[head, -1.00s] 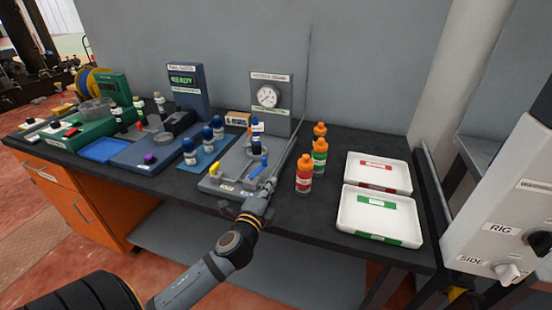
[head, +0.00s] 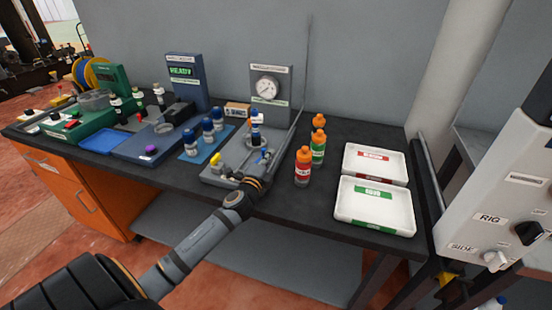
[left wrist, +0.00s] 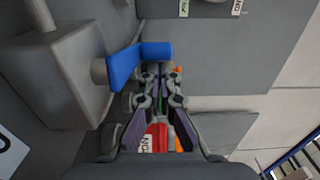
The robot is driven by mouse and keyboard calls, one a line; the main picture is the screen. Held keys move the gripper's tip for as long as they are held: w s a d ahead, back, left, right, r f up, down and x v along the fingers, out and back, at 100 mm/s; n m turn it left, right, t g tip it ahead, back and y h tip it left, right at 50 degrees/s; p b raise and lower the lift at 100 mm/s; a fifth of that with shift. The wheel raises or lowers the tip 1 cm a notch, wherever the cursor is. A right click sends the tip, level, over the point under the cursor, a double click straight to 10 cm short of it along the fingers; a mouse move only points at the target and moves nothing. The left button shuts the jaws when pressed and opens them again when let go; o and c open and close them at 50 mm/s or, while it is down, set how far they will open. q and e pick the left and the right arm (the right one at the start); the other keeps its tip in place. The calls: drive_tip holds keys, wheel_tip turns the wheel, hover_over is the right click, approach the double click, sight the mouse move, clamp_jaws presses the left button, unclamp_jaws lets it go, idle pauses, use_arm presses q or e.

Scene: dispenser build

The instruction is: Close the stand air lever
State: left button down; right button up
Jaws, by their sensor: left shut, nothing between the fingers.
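The test stand (head: 225,172) is a grey base on the bench with a gauge panel (head: 268,88) behind it. A blue lever (head: 264,157) is at its right front, partly hidden by my left gripper. A yellow lever (head: 216,159) is at its left. A blue-capped bottle (head: 255,123) stands on the base. My left gripper (head: 265,167) is shut and empty, close to the blue lever. In the left wrist view the bent blue lever (left wrist: 143,60) lies just left of and beyond the fingertips (left wrist: 158,72); whether they touch it I cannot tell. My right gripper is not in view.
Orange-capped bottles (head: 303,168) stand right of the stand. Two white trays, red-labelled (head: 350,150) and green-labelled (head: 343,213), lie further right. Blue-capped bottles (head: 190,146) on a blue mat stand to the left. The bench front edge is below my arm.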

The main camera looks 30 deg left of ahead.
use_arm(q)
drive_tip(key=shift+s+a, duration=0.1)
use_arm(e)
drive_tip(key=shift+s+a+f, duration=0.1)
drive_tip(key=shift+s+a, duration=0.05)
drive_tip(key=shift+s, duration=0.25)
use_arm(q)
drive_tip(key=shift+a, duration=0.35)
drive_tip(key=shift+w+a+n+y, duration=0.2)
drive_tip(key=shift+n+y, duration=0.2)
drive_tip(key=shift+y, duration=0.2)
drive_tip(key=shift+w+a+g+y, duration=0.1)
drive_tip(key=shift+a+g+y, duration=0.2)
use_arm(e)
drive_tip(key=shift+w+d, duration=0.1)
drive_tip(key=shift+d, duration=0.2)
use_arm(q)
drive_tip(key=shift+a, duration=0.1)
